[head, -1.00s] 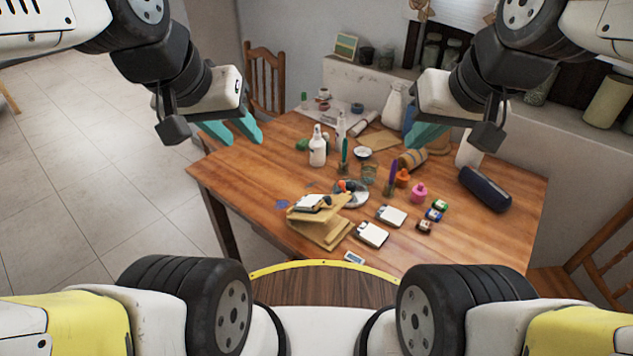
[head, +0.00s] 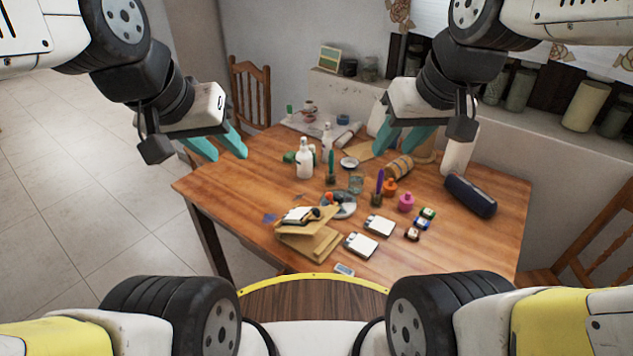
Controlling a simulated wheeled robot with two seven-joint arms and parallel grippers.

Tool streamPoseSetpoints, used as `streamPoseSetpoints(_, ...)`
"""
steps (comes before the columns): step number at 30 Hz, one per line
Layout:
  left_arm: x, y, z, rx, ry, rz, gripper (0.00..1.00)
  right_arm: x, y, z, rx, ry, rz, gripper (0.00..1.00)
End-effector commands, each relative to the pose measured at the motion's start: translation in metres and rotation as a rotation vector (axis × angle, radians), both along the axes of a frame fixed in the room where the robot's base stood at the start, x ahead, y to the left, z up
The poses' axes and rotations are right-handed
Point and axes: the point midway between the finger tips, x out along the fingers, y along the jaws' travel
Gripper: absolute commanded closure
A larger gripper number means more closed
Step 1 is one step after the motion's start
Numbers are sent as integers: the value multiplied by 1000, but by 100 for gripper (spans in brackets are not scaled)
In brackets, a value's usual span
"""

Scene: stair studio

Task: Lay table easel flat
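The wooden table easel (head: 309,241) stands near the front edge of the wooden table, its board tilted above its base. A small white item with a dark part (head: 298,214) lies on top of the board. My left gripper (head: 218,149) has its teal fingers apart, empty, over the table's back left edge, away from the easel. My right gripper (head: 402,141) has teal fingers that look apart and empty; it is over the back right of the table, in front of bottles. Neither gripper touches the easel.
White box-like items (head: 361,245), small paint jars (head: 421,224) and a round palette (head: 339,204) lie right of and behind the easel. White bottles (head: 305,158) stand further back. A dark blue case (head: 470,196) lies at the right. The table's left part (head: 225,190) is clear.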

Motion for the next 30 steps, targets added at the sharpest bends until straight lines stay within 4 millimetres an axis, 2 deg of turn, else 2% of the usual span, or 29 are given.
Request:
streamPoseSetpoints(8, 0, 0, 0, 0, 0, 0, 64, 61, 22, -27, -245, 139, 360, 60)
streamPoseSetpoints(14, 0, 0, 0, 0, 0, 0, 64, 103, 45, -58, -414, 232, 633, 60)
streamPoseSetpoints(20, 0, 0, 0, 0, 0, 0, 64, 142, 75, -101, -575, 325, 916, 60)
streamPoseSetpoints(24, 0, 0, 0, 0, 0, 0, 64, 164, 98, -136, -682, 391, 1113, 60)
streamPoseSetpoints(30, 0, 0, 0, 0, 0, 0, 64, 183, 124, -179, -797, 463, 1329, 60)
